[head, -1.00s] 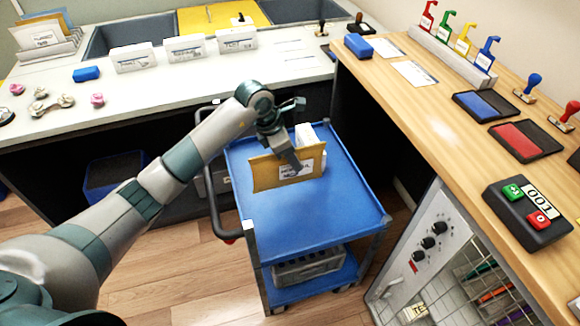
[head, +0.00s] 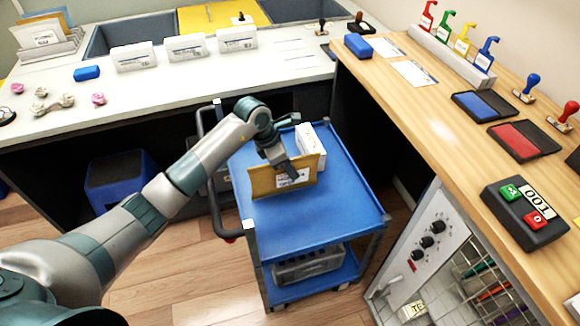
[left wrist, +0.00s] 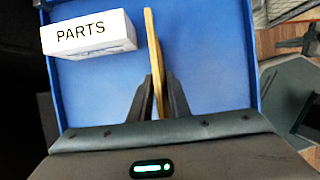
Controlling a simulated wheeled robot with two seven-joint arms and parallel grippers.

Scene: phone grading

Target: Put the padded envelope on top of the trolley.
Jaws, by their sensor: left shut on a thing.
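The padded envelope (head: 266,181) is yellow-brown with a white label and stands on edge over the top of the blue trolley (head: 310,222). My left gripper (head: 287,173) is shut on its upper edge. In the left wrist view the envelope (left wrist: 153,50) shows edge-on as a thin strip between the two fingers (left wrist: 158,98), above the blue trolley top (left wrist: 210,60). I cannot tell whether its lower edge touches the trolley. My right gripper is not in view.
A white box (head: 312,147) stands on the trolley behind the envelope; the wrist view shows PARTS on the box (left wrist: 90,35). The trolley's front half is clear. A grey crate (head: 308,266) sits on its lower shelf. A wooden counter (head: 440,130) runs along the right.

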